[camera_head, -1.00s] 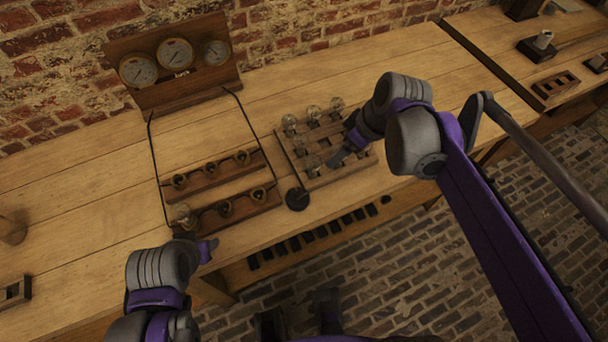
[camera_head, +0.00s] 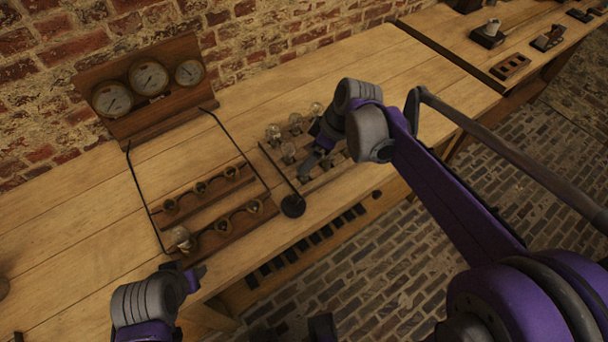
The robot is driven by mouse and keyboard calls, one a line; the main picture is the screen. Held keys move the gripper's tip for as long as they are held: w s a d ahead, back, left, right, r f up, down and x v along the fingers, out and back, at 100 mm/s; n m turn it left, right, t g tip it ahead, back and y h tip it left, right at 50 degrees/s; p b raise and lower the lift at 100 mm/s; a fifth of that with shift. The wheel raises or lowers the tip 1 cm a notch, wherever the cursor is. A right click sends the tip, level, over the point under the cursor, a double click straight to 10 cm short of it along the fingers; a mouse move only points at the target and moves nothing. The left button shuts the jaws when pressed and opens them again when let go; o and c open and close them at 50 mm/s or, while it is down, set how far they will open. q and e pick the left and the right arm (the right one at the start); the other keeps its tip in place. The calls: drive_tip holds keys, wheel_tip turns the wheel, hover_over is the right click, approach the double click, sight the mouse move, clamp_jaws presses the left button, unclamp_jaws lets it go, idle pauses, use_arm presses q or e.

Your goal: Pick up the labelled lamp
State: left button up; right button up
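Several clear glass lamps stand in a wooden rack (camera_head: 268,153) on the bench; one rear-row lamp (camera_head: 273,132) and a nearer lamp (camera_head: 288,151) show clearly. No label can be made out on any of them. My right gripper (camera_head: 304,172) reaches down over the rack's near part, close to the lamps; its arm hides part of the rack. I cannot tell whether its fingers are open. Another lamp (camera_head: 181,238) sits in the left end of the front socket strip (camera_head: 222,228). My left gripper (camera_head: 200,276) is at the bench's front edge, below that lamp; its fingers are unclear.
A gauge board (camera_head: 150,85) with three dials stands at the back, with black wires running to the socket strips. A round black knob (camera_head: 293,206) sits beside the rack. A second bench (camera_head: 460,50) at the right holds small blocks. Bare wood (camera_head: 70,215) lies at the left.

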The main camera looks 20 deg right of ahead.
sight(304, 161)
drive_tip(key=x, duration=0.5)
clamp_jaws()
idle(0.4)
